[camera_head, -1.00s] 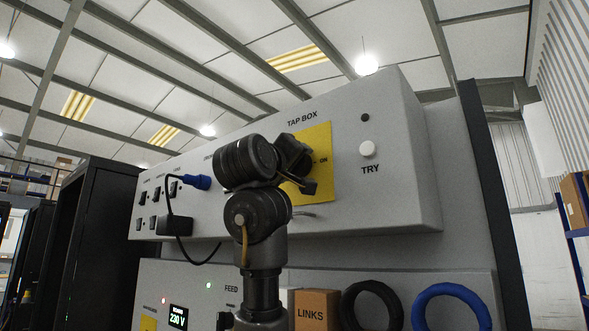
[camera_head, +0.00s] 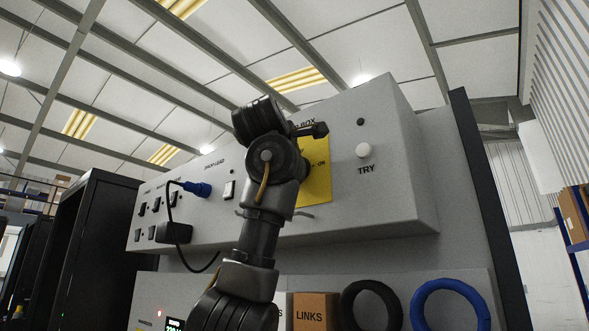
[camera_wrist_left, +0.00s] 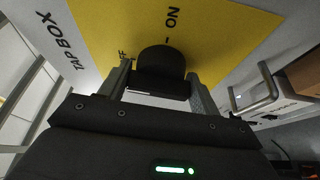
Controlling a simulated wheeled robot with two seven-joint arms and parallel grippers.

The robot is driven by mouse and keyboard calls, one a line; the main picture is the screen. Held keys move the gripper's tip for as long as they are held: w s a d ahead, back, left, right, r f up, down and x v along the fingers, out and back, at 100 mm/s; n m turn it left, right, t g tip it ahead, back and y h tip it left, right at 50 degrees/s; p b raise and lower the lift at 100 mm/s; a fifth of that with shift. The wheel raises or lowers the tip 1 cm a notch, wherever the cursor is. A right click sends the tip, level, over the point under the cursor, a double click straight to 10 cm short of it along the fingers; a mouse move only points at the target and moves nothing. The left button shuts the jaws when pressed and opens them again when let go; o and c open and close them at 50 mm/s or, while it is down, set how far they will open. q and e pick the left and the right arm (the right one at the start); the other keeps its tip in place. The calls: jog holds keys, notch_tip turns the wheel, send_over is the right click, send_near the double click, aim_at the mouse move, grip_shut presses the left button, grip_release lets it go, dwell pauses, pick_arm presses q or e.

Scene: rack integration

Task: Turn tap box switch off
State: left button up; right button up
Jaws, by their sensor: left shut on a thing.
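The tap box (camera_head: 405,195) is a light grey unit with a yellow plate (camera_head: 318,185) on its front. In the left wrist view the yellow plate (camera_wrist_left: 105,25) carries a black switch knob (camera_wrist_left: 160,62). ON is printed beyond the knob and the OFF lettering beside it is partly covered. My left gripper (camera_wrist_left: 160,85) has one finger on each side of the knob and is shut on it. In the head view my left gripper (camera_head: 308,131) is at the plate's upper part, and my wrist hides the knob. I cannot tell which way the knob points. My right gripper is not in view.
A white TRY button (camera_head: 363,150) sits right of the plate. Small black switches and a blue plug (camera_head: 198,188) with a black cable are at the left. A LINKS box (camera_head: 315,312), a black ring (camera_head: 371,289) and a blue ring (camera_head: 450,291) are below.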

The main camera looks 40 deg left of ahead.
pick_arm(q)
jog(key=shift+n, duration=0.5)
jog(key=o, duration=1)
jog(key=shift+s, duration=0.2)
jog(key=b+v, duration=0.5)
jog(key=v, duration=0.5)
jog(key=shift+s, duration=0.25)
jog(key=shift+d+r, duration=0.1)
jog(key=shift+r, duration=0.05)
